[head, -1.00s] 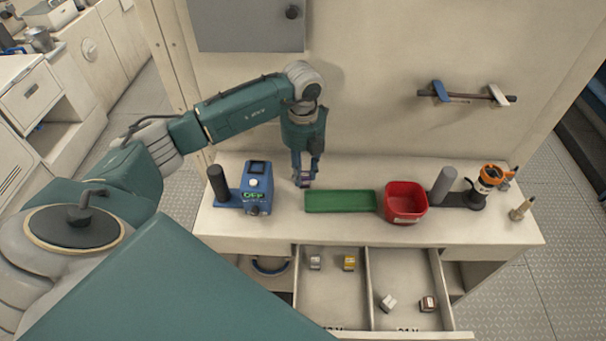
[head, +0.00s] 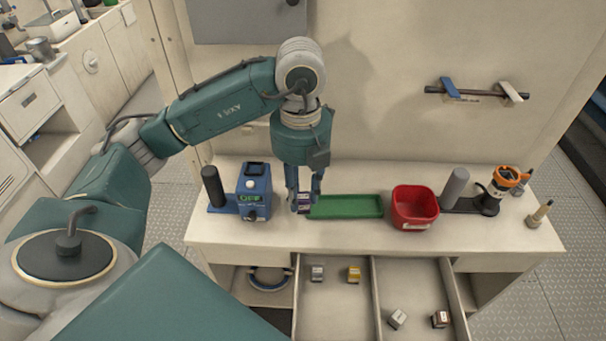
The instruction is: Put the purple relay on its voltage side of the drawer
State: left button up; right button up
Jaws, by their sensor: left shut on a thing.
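My left gripper (head: 304,204) is shut on the small purple relay (head: 304,198), at the left end of the green tray on the bench top. The fingers partly hide the relay. The drawer (head: 371,313) below is open, with a divider making two compartments. The left compartment holds a grey-white relay (head: 318,273) and a yellow relay (head: 354,274). The right compartment holds a white relay (head: 397,319) and a brown one (head: 439,319). The voltage labels at the drawer front are out of view. My right gripper is not in view.
A blue tester (head: 254,191) reading OFF stands left of the gripper. The green tray (head: 345,207) looks empty.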

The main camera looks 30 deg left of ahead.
pick_arm(q)
jog(key=s+d, duration=0.5)
jog(key=s, duration=0.2)
jog(key=w+d+b, duration=0.1)
jog(key=w+d, duration=0.3)
jog(key=d, duration=0.4)
jog(key=w+d+f+m+b, duration=0.1)
jog(key=w+d, duration=0.2)
jog(key=d, duration=0.5)
jog(key=w+d+b, duration=0.2)
jog(key=w+d, duration=0.2)
jog(key=d, duration=0.4)
notch_tip(320, 180, down, 19)
jog(key=p, duration=0.3)
jog(key=shift+d, duration=0.1)
jog(key=shift+f, duration=0.25)
jog(key=o, duration=1.1)
